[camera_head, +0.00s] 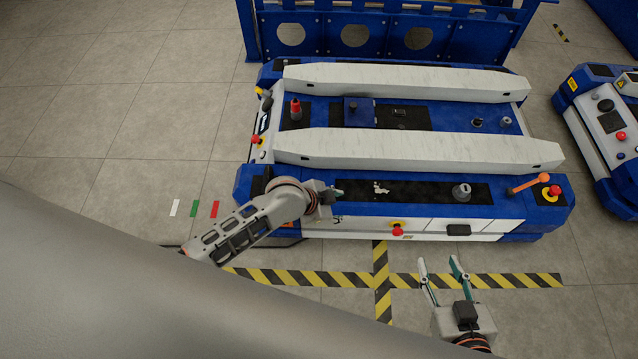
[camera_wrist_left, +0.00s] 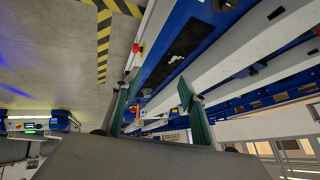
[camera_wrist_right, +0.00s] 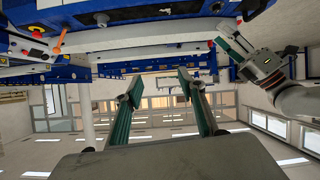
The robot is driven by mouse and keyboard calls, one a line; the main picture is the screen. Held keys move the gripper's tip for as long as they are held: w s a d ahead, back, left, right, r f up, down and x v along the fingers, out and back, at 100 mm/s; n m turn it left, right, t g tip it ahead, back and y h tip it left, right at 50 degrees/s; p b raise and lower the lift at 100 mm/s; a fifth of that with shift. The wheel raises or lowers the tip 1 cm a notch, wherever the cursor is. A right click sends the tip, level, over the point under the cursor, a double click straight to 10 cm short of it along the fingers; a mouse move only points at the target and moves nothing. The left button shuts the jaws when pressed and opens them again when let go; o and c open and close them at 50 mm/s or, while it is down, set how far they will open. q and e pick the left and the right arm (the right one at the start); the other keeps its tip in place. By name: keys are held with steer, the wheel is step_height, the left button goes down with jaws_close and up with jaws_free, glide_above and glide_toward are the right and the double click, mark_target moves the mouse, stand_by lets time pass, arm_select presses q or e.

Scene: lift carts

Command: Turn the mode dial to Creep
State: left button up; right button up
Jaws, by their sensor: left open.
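A blue and white lift cart fills the middle of the head view. A grey knob (camera_head: 461,192) stands on the black strip of its near deck, right of centre. Two smaller knobs, one dark (camera_head: 477,122) and one grey (camera_head: 505,121), stand between the white beams at the right. No lettering is readable, so I cannot tell which is the mode dial or its setting. My left gripper (camera_head: 338,204) is open and empty at the near deck's left part, well left of the grey knob. My right gripper (camera_head: 439,262) is open and empty in front of the cart.
An orange lever (camera_head: 529,183) and a red stop button (camera_head: 555,190) stand right of the grey knob. Another red button (camera_head: 397,230) is on the near side. A long white beam (camera_head: 420,147) runs behind the near deck. Floor in front is clear.

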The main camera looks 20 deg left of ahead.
arm_select(q)
steer(key=w+a+f+m+g+y+b, duration=0.1)
steer(key=w+a+f+m+g+b, duration=0.1)
steer(key=w+a+f+m+b, duration=0.1)
steer(key=w+a+f+m+g+y+b, duration=0.2)
steer(key=w+a+f+m+b, duration=0.1)
steer(key=w, duration=0.3)
steer(key=w+a+f+m+g+y+b, duration=0.1)
steer(key=w+a+f+m+g+b, duration=0.1)
steer(key=w+a, duration=0.3)
steer(key=shift+w+a+f+m+y+b, duration=0.15)
steer(key=shift+f+m+y+b, duration=0.2)
steer(key=shift+f+b, duration=0.45)
steer(key=shift+w+a+r, duration=0.1)
steer(key=shift+a+r, duration=0.05)
step_height(320, 180, down, 7)
steer(key=b, duration=0.3)
steer(key=shift+f+b, duration=0.2)
steer(key=shift+b, duration=0.2)
steer(key=shift+f, duration=0.15)
steer(key=shift+w+r, duration=0.15)
steer(key=shift+r, duration=0.05)
steer(key=c, duration=1.1)
arm_select(e)
steer(key=a+f+m+y, duration=0.1)
steer(key=a+f+m, duration=0.1)
steer(key=a+f, duration=0.2)
steer(key=shift+s+a+f+y, duration=0.15)
steer(key=shift+a+y, duration=0.15)
steer(key=shift+a, duration=0.5)
